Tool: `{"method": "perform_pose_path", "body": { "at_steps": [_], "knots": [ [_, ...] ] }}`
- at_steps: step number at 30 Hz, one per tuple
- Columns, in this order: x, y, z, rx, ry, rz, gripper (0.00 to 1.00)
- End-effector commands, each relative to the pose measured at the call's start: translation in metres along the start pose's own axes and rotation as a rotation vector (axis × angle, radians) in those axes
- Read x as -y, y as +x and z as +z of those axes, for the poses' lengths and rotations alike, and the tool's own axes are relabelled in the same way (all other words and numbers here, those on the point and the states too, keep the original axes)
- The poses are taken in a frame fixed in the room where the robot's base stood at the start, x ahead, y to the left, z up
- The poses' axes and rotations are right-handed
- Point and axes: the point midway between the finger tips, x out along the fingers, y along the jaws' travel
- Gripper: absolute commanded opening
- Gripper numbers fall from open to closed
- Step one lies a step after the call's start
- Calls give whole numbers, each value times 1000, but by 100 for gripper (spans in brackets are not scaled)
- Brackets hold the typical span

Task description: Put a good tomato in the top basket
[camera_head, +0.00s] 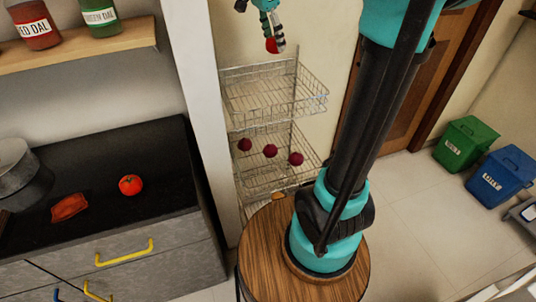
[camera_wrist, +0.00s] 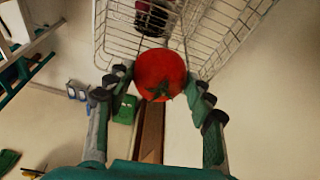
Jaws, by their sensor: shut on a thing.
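My gripper (camera_head: 273,44) is shut on a red tomato (camera_head: 271,46), above the top basket (camera_head: 262,98) of the wire rack. In the wrist view the tomato (camera_wrist: 160,74) sits between the two fingers of my gripper (camera_wrist: 158,92), its green stem toward me. The wire basket (camera_wrist: 205,40) lies beyond it. The top basket looks empty in the head view. Another red tomato (camera_head: 131,185), with a few dark marks on it, rests on the black counter at left.
The lower basket (camera_head: 262,172) holds three dark red round things (camera_head: 270,151). The counter (camera_head: 95,215) also bears a pot (camera_head: 20,170) and a flat orange-red piece (camera_head: 69,207). A green bin (camera_head: 466,143) and a blue bin (camera_head: 500,177) stand at right.

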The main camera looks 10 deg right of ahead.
Motion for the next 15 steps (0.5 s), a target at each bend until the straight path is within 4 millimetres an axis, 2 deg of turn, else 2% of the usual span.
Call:
{"method": "perform_pose_path", "body": {
  "at_steps": [15],
  "knots": [
    [0,48,13,0,1,0,22]
  ]
}}
